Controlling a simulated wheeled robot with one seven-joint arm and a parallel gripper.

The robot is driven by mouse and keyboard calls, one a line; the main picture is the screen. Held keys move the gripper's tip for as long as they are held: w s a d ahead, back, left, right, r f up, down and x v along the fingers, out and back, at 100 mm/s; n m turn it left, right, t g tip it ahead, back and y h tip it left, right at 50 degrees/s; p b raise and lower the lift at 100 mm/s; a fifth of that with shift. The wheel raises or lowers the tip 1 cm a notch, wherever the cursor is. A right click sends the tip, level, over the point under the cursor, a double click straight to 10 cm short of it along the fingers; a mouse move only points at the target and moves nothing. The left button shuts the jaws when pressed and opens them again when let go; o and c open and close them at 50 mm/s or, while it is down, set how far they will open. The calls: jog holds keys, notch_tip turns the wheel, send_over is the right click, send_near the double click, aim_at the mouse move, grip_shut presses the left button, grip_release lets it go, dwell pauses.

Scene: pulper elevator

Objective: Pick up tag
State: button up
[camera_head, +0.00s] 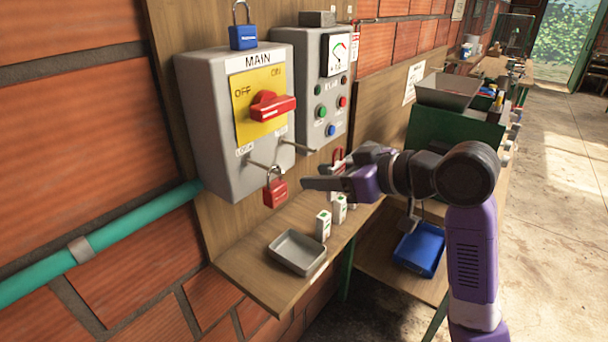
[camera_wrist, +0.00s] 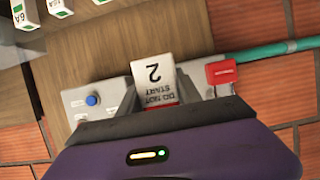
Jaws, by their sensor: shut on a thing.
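A white tag (camera_wrist: 153,82) with the number 2 and "DO NOT START" shows upside down in the wrist view. My gripper (camera_wrist: 153,98) is shut on it, with a finger on each side. In the head view my gripper (camera_head: 312,184) is in front of the wall boxes, above the wooden shelf and right of the hanging red padlock. I cannot clearly make out the tag in the head view.
The grey MAIN box (camera_head: 215,130) has a red switch handle (camera_head: 272,106) and a red padlock (camera_head: 275,190) on its lower peg. A control box (camera_head: 310,85) stands beside it. The shelf (camera_head: 245,265) holds a grey tray (camera_head: 297,253) and small white blocks (camera_head: 323,226).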

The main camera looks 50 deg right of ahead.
jog(key=s+p, duration=0.8)
jog(key=s, duration=0.3)
jog(key=shift+s+d, duration=0.25)
jog(key=shift+s, duration=0.15)
jog(key=shift+s, duration=0.1)
